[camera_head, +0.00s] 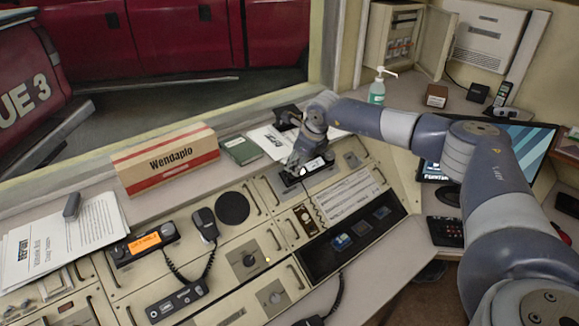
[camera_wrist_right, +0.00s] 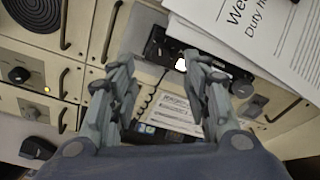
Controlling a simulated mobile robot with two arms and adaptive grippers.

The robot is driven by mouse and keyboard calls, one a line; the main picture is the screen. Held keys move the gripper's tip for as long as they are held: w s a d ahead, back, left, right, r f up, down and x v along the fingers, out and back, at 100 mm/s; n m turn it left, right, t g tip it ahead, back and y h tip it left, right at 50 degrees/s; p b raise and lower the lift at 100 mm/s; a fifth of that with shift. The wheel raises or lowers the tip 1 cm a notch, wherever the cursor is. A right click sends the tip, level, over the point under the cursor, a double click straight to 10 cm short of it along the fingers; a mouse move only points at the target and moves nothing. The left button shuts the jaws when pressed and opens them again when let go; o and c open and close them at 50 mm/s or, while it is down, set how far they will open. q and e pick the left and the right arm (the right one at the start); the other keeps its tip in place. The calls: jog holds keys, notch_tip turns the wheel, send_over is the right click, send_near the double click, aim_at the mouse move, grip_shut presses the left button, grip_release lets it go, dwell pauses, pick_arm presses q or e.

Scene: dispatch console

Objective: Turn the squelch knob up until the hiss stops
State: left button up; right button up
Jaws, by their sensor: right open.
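Several dark knobs sit on the beige console, and their labels are too small to read, so I cannot tell which is the squelch knob. One knob (camera_head: 248,260) has a small lit yellow lamp beside it; this knob also shows at the left of the right wrist view (camera_wrist_right: 19,74). A third knob (camera_head: 351,158) is at the upper right of the console. My right gripper (camera_head: 303,158) is open over a black radio unit (camera_head: 311,169), away from the lamp-side knob. In the wrist view its fingers (camera_wrist_right: 160,76) are spread. My left gripper is out of view.
An orange-screen radio (camera_head: 150,243) and corded handset (camera_head: 204,224) lie at left. A Wendaplo box (camera_head: 166,160) stands along the back ledge, with a green book (camera_head: 242,150) beside it. Metal handles (camera_head: 274,239) project from the panels. A monitor (camera_head: 500,150) stands right.

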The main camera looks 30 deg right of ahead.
jog(key=shift+p+x, duration=0.65)
jog(key=shift+x, duration=2.95)
grip_shut()
